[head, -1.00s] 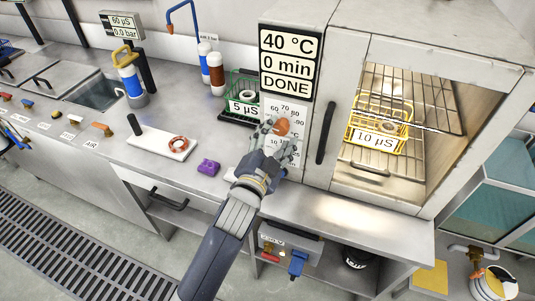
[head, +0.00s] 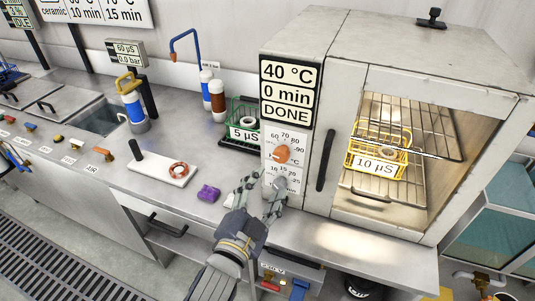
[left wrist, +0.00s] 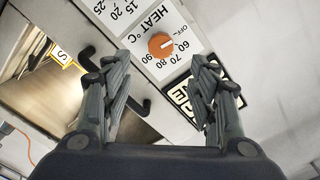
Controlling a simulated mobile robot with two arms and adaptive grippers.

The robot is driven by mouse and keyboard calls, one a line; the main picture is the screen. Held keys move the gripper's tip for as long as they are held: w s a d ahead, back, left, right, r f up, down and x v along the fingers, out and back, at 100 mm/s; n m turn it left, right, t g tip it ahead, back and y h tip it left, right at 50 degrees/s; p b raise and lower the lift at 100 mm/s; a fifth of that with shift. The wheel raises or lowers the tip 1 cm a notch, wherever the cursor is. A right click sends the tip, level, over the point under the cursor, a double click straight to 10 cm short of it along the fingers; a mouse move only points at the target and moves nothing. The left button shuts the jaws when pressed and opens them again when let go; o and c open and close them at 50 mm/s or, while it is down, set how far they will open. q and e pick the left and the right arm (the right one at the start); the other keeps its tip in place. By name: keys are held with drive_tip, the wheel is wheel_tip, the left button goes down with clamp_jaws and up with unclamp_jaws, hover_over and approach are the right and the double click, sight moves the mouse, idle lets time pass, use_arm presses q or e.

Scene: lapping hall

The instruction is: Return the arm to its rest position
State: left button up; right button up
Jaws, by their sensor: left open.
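My left gripper (head: 262,190) is open and empty in the head view, in front of the lower part of the oven's control panel. It is apart from the orange heat knob (head: 283,154), which sits above it. In the left wrist view the open fingers (left wrist: 160,95) frame the panel, with the orange knob (left wrist: 160,45) beyond them. The oven (head: 420,50) reads 40 °C, 0 min, DONE. My right gripper is not in view.
A yellow basket (head: 378,150) labelled 10 µS sits on a rack inside the oven. A green basket labelled 5 µS (head: 243,134) stands left of the oven. A purple object (head: 208,194) and a white board (head: 160,168) lie on the bench.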

use_arm(q)
drive_tip(key=s+a+f+n+g+y, duration=0.4)
drive_tip(key=s+a+f+n+g, duration=0.15)
drive_tip(key=a+f, duration=0.5)
drive_tip(key=s+a+f+n+g+y, duration=0.1)
drive_tip(key=s+a+f+n+g, duration=0.2)
drive_tip(key=s, duration=0.6)
drive_tip(key=s+a+f+n+g, duration=0.2)
drive_tip(key=s+a+f+g, duration=0.3)
drive_tip(key=s, duration=0.3)
drive_tip(key=s+d+f+g, duration=0.1)
drive_tip(key=s+f, duration=0.1)
drive_tip(key=f, duration=1.2)
drive_tip(key=s+f+g, duration=0.1)
drive_tip(key=s+f, duration=0.1)
drive_tip(key=f, duration=1.3)
drive_tip(key=s+a+f, duration=0.2)
drive_tip(key=s+f, duration=1.2)
drive_tip(key=s, duration=0.1)
drive_tip(key=shift+s+a+g+y, duration=0.3)
drive_tip(key=shift+s+a+g, duration=0.05)
drive_tip(key=shift+a, duration=0.05)
